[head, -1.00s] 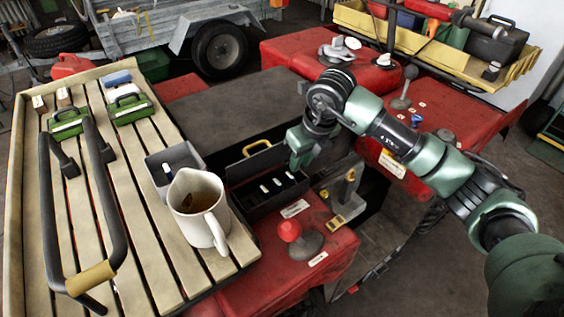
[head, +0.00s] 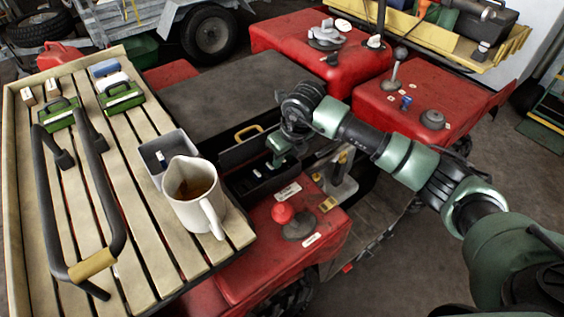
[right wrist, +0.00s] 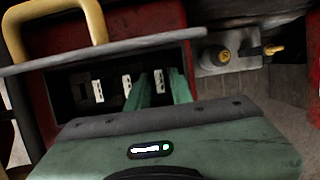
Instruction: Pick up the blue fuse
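A black fuse box (head: 240,188) with a yellow handle (head: 248,131) sits open on the red vehicle. It also shows in the right wrist view (right wrist: 60,83), with dark fuses bearing white labels (right wrist: 98,91) (right wrist: 127,85) in a row. Their body colour is too dark to tell, so I cannot say which is blue. My right gripper (head: 279,158) reaches down into the box. In the right wrist view its two green fingers (right wrist: 160,76) stand apart, with one white-labelled fuse (right wrist: 159,82) showing between them. Contact with it cannot be seen. My left gripper is out of view.

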